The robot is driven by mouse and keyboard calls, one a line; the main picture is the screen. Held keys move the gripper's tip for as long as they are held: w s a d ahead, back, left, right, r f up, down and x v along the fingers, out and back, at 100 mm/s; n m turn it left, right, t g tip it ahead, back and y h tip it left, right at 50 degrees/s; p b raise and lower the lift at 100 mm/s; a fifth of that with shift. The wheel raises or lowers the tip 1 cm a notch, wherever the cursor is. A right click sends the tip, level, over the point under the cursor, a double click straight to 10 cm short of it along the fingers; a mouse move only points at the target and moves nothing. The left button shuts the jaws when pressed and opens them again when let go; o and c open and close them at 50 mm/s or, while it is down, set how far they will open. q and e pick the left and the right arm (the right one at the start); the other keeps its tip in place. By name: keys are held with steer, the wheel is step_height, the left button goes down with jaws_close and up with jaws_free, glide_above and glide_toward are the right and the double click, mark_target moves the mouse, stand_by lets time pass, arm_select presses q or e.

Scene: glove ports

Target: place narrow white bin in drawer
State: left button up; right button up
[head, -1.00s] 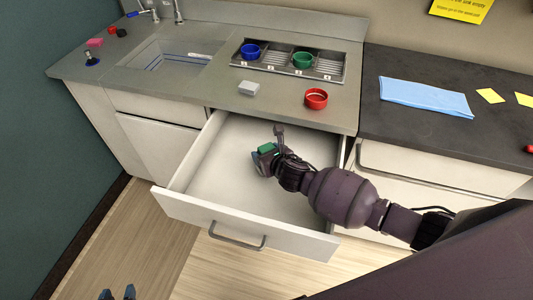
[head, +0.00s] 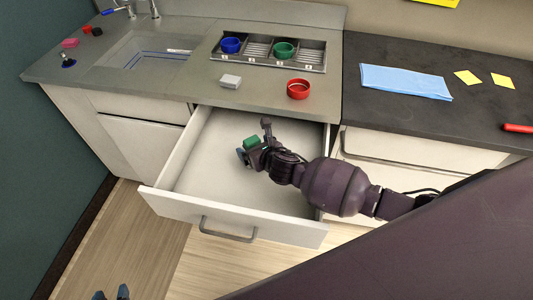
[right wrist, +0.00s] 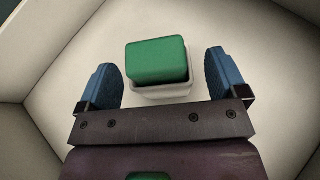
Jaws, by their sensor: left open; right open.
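The narrow white bin (right wrist: 162,93) rests on the drawer floor in the right wrist view, with a green block (right wrist: 157,60) sitting in it and hiding most of its inside. In the head view the green block (head: 251,141) shows beside my right gripper (head: 246,154), while I cannot make out the bin there. The right gripper (right wrist: 160,65) is open, its blue fingers on either side of the bin with gaps. The drawer (head: 215,210) is pulled open. My left gripper (head: 111,293) is open and empty at the bottom left, over the floor.
On the counter above the drawer are a small white block (head: 231,82), a red ring (head: 299,90) and a rack (head: 313,61) with blue and green cups. A sink (head: 140,55) is at the left. The drawer floor around the bin is largely clear.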

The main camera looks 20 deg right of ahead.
arm_select(q)
step_height(320, 180, up, 2)
steer(key=shift+w+r+p, duration=0.15)
steer(key=shift+p, duration=0.6)
arm_select(e)
steer(key=v, duration=1)
steer(key=shift+s, duration=0.15)
